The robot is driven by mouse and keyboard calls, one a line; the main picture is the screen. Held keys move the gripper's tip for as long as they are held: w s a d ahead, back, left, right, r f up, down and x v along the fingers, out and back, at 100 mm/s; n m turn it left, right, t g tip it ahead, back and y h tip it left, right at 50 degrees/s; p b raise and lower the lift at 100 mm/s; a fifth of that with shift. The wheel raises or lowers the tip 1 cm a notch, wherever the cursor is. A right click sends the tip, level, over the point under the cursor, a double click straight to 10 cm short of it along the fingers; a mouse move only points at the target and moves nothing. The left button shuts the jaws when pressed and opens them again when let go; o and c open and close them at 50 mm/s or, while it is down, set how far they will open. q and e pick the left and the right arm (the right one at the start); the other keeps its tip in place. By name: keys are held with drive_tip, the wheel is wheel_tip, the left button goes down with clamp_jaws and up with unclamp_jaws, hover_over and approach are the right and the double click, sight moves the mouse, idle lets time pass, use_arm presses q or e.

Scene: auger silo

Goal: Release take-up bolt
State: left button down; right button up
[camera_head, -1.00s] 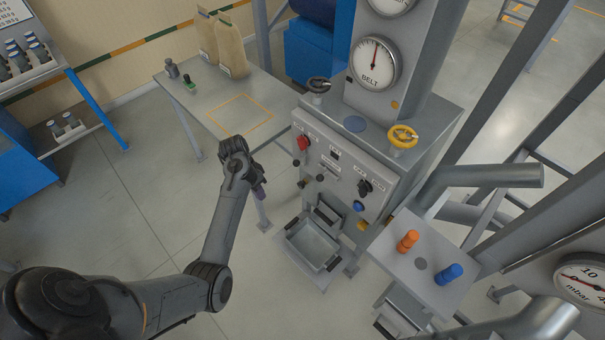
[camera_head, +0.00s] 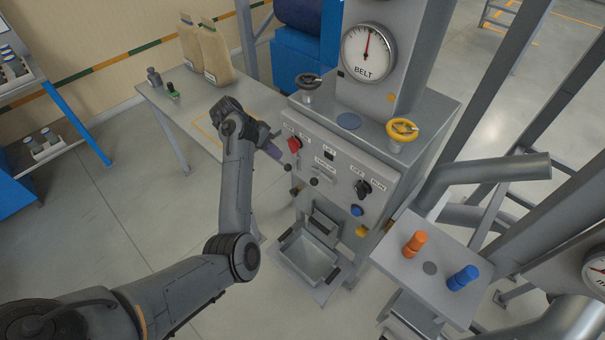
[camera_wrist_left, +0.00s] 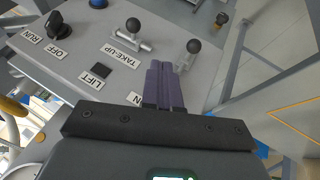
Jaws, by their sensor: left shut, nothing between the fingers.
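The control panel (camera_head: 338,178) carries a bolt beside its TAKE-UP label; the bolt (camera_wrist_left: 128,44) is a metal rod with a black ball knob in the left wrist view. Its knob also shows in the head view (camera_head: 315,181). A second, similar bolt (camera_wrist_left: 188,58) stands to the right of it in the wrist view. My left gripper (camera_head: 276,153) is at the panel's left end near the red knob. In the wrist view its purple fingers (camera_wrist_left: 163,80) are shut and empty, below and between the two bolts, covering part of a label. My right gripper is not in view.
Around the panel are a red knob (camera_head: 294,144), a black switch (camera_head: 362,188), a blue button (camera_head: 357,210) and a yellow handwheel (camera_head: 402,129). A grey bin (camera_head: 309,256) sits below. A table (camera_head: 190,115) with bags stands left.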

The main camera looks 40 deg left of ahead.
sight(318, 179)
use_arm(q)
drive_tip(key=w+d+f, duration=0.4)
drive_tip(key=d+f, duration=0.3)
drive_tip(key=f, duration=0.2)
drive_tip(key=shift+w+d+b, duration=0.3)
drive_tip(key=shift+d+b, duration=0.05)
drive_tip(key=shift+b, duration=0.05)
